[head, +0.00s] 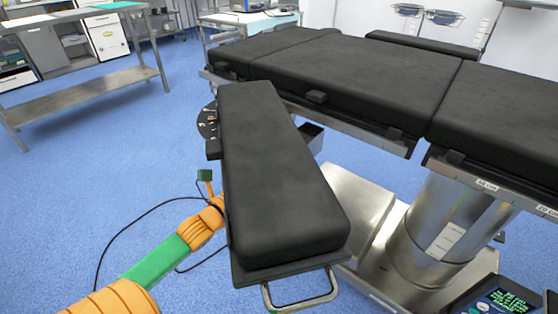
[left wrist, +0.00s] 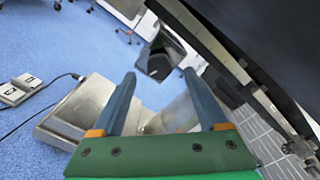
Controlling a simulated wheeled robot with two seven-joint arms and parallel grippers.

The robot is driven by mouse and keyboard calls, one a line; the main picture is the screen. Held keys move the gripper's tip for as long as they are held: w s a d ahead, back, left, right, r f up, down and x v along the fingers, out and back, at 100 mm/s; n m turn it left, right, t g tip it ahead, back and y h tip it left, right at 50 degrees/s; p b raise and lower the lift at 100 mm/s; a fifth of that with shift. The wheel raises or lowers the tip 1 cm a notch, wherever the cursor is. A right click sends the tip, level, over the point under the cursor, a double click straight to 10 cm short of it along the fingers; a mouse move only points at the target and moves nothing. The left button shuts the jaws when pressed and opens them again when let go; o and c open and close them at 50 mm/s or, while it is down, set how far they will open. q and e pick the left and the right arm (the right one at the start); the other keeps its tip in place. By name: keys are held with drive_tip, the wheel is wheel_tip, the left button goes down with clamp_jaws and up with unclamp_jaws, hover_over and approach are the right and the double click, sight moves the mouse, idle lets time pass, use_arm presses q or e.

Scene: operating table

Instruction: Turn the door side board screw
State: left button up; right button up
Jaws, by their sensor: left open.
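The black padded side board (head: 282,175) sticks out toward me from the operating table (head: 355,75). Its dark underside (left wrist: 265,40) fills the upper right of the left wrist view. My left arm comes in from the lower left in the head view, and its gripper is hidden behind the board. In the left wrist view my left gripper (left wrist: 160,76) is open, its two grey-blue fingers apart with nothing held. A dark block-like part (left wrist: 165,55) shows beyond and between the fingertips. I cannot tell whether it is the screw. My right gripper is not in view.
A metal handle loop (head: 300,298) hangs at the board's near end. The metal table column (head: 450,225) and base stand at the right. A pedal (left wrist: 18,90) with a cable lies on the blue floor (head: 80,200). A steel side table (head: 85,85) stands at the back left.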

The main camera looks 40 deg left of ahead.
use_arm(q)
drive_tip(key=w, duration=0.4)
drive_tip(key=shift+d, duration=0.15)
clamp_jaws()
